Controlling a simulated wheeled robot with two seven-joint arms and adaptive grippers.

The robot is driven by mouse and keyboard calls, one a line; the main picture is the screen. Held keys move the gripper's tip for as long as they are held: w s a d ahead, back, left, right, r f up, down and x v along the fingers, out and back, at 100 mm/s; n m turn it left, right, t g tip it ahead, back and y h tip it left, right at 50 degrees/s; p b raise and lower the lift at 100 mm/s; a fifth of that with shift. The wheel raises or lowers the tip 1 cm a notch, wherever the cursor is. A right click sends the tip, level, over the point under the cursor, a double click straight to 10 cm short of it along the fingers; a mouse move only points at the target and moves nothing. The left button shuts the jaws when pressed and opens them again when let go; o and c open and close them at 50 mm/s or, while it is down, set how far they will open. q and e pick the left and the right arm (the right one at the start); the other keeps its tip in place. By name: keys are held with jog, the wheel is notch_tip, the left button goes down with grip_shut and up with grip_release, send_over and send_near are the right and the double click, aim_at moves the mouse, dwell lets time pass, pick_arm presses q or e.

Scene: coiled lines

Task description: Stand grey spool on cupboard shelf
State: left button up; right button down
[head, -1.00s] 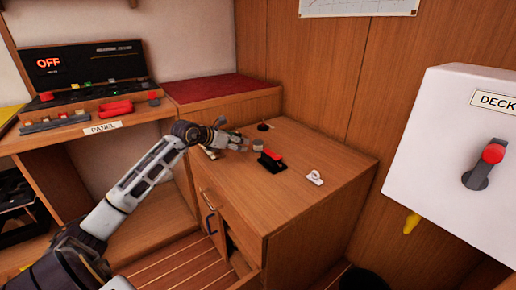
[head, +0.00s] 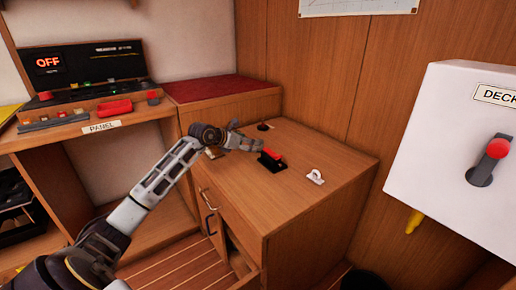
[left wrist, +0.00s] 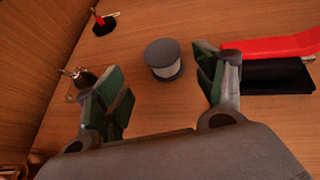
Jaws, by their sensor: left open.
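The grey spool (left wrist: 163,61), with grey flanges and a paler middle, stands upright on the wooden cabinet top in the left wrist view. My left gripper (left wrist: 164,92) is open, with its green-padded fingers to either side and the spool just beyond, between their lines. In the head view my left gripper (head: 247,142) is low over the cabinet top, and I cannot make out the spool there. The cupboard (head: 223,225) is in the cabinet front below, with a dark gap at its door; its shelf is hidden. My right gripper is not in view.
A black device with a red lever (head: 271,160) stands close beside my left gripper. A white fitting (head: 315,176) and a small black-based item (head: 264,126) are also on the top. A white deck box (head: 450,150) stands at the right. The top's front right is clear.

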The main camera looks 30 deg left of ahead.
pick_arm(q)
jog(key=shift+w+f, duration=0.1)
jog(key=shift+w, duration=0.1)
jog(key=shift+w+d+f, duration=0.1)
jog(key=shift+w, duration=0.05)
dwell(0.3)
jog(key=shift+d+b+x, duration=0.25)
jog(key=shift+b+x, duration=0.6)
jog(key=shift+x, duration=0.35)
jog(key=shift+b+x, duration=0.45)
jog(key=shift+x, duration=0.75)
jog(key=c, duration=1.2)
jog(key=shift+r, duration=0.25)
jog(key=shift+r+p, duration=2.1)
jog(key=shift+r, duration=2.8)
